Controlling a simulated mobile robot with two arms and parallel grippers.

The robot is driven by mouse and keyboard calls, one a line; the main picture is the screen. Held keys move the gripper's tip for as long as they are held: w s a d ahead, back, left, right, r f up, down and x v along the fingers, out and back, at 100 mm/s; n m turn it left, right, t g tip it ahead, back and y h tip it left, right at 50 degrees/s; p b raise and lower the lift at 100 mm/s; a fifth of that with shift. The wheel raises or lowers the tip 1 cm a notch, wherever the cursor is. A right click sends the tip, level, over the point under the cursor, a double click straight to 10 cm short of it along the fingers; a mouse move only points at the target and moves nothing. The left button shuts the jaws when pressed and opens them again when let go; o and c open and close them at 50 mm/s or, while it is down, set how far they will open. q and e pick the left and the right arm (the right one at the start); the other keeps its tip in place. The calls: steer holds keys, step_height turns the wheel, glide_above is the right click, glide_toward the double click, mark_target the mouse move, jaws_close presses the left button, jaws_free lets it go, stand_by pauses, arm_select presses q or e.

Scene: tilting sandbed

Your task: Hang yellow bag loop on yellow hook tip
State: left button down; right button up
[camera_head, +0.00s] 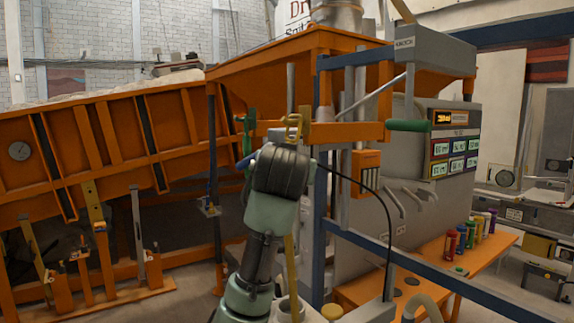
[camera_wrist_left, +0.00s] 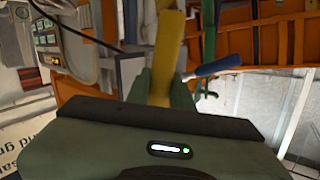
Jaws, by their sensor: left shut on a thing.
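My left gripper (camera_wrist_left: 170,92) is shut on a yellow strap (camera_wrist_left: 168,55), which runs up the left wrist view from between the green fingers. In the head view my left wrist hides the fingers. A yellow looped piece (camera_head: 297,128) shows just above the wrist, in front of the orange beam; I cannot tell whether it is the bag loop, the hook or both. A yellow strip (camera_head: 290,262) hangs below, beside my forearm. The bag body is not clearly seen, and contact between loop and hook tip cannot be told. My right gripper is not in view.
A green hook-like part (camera_head: 243,135) and a blue piece (camera_head: 245,160) are close left of the wrist. A blue post (camera_head: 321,215) and orange hopper frame (camera_head: 362,131) stand at the right. An orange table (camera_head: 475,243) holds several coloured canisters. The tilted orange sandbed (camera_head: 110,138) fills the left.

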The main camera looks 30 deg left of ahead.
arm_select(q)
steer(key=c, duration=1.1)
jaws_free()
steer(key=shift+c, duration=0.2)
